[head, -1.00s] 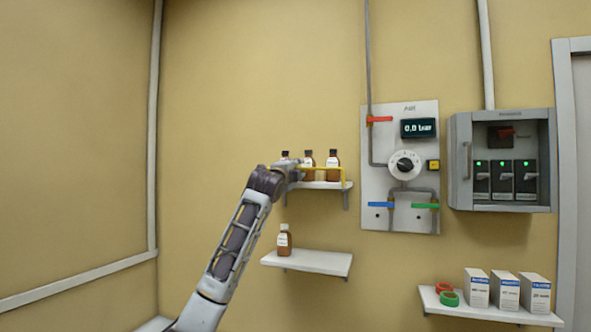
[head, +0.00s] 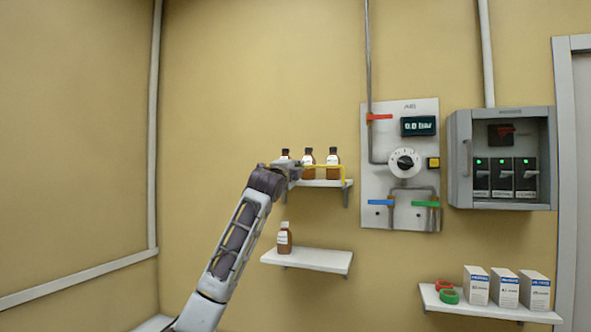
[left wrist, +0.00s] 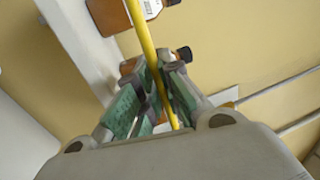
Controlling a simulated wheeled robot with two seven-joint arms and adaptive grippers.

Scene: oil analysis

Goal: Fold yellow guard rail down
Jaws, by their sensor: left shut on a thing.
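The yellow guard rail (head: 326,167) runs along the front of the upper shelf (head: 325,184), raised in front of the brown bottles (head: 308,157). My left gripper (head: 290,166) is at the rail's left end. In the left wrist view, the yellow rail (left wrist: 145,45) passes between the fingers of the left gripper (left wrist: 158,82), which are shut on it. Bottles show behind the rail there. The gripper and arm partly hide the shelf's left end in the head view. My right gripper is not in view.
A lower shelf (head: 310,260) holds one brown bottle (head: 284,238). A shelf at lower right (head: 490,311) holds boxes (head: 505,288) and tape rolls.

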